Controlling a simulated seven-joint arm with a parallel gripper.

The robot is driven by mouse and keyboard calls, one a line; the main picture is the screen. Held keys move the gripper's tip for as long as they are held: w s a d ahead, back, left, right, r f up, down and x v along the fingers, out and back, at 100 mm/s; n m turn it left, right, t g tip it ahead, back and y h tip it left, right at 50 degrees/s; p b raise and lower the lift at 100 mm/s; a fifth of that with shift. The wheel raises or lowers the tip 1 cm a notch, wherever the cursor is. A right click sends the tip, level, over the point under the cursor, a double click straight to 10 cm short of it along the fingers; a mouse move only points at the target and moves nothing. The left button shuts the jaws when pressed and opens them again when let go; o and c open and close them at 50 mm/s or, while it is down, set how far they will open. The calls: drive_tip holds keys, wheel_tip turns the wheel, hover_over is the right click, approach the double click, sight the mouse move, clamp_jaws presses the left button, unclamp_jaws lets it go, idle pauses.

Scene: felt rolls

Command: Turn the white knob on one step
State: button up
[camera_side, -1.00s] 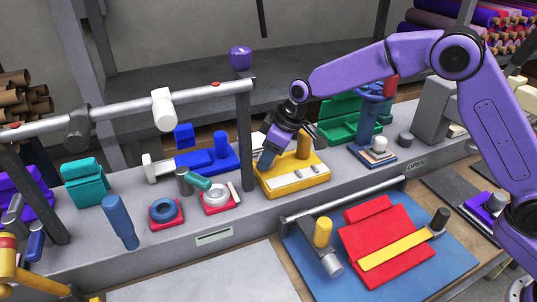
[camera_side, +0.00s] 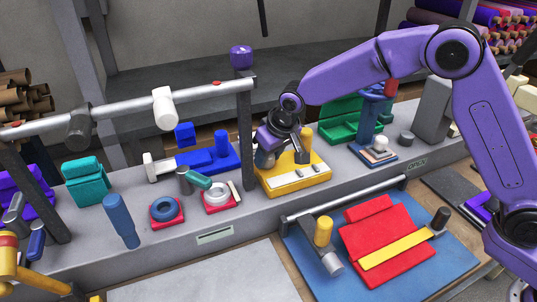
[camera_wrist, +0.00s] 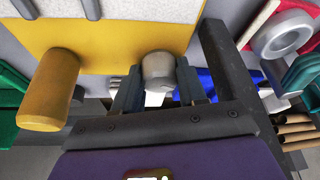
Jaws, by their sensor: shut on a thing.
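The white knob (camera_wrist: 158,70), a pale grey-white cylinder, stands out from a yellow plate (camera_wrist: 110,45) in the wrist view. My gripper (camera_wrist: 158,88) has a finger on each side of it and is shut on it. In the side view my gripper (camera_side: 281,158) is low over the yellow block (camera_side: 318,172). There the knob cannot be clearly made out among the fingers.
A yellow post (camera_wrist: 50,90) stands close beside my gripper. A dark upright (camera_side: 247,140) rises just left of the block. A white ring on a red base (camera_side: 217,196), a blue fixture (camera_side: 210,155) and a green tray (camera_side: 340,130) are nearby.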

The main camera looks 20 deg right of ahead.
idle(0.3)
drive_tip(key=o, duration=1.1)
drive_tip(key=shift+c, duration=0.2)
drive_tip(key=v, duration=1.7)
drive_tip(key=shift+r, duration=0.25)
drive_tip(key=s+d+f+n+g, duration=0.1)
drive_tip(key=s+d+f+n, duration=0.2)
drive_tip(key=s+d, duration=0.4)
drive_tip(key=s+d+f+n+g, duration=0.1)
drive_tip(key=s+d+f+n, duration=0.2)
drive_tip(key=s+d, duration=0.4)
drive_tip(key=s+d+f+n+g+h, duration=0.1)
drive_tip(key=s+d, duration=0.6)
drive_tip(key=s, duration=1.2)
wheel_tip(320, 180, down, 4)
drive_tip(key=shift+d+r+n+g, duration=0.2)
drive_tip(key=shift+n+g, duration=0.4)
drive_tip(key=shift+n, duration=0.5)
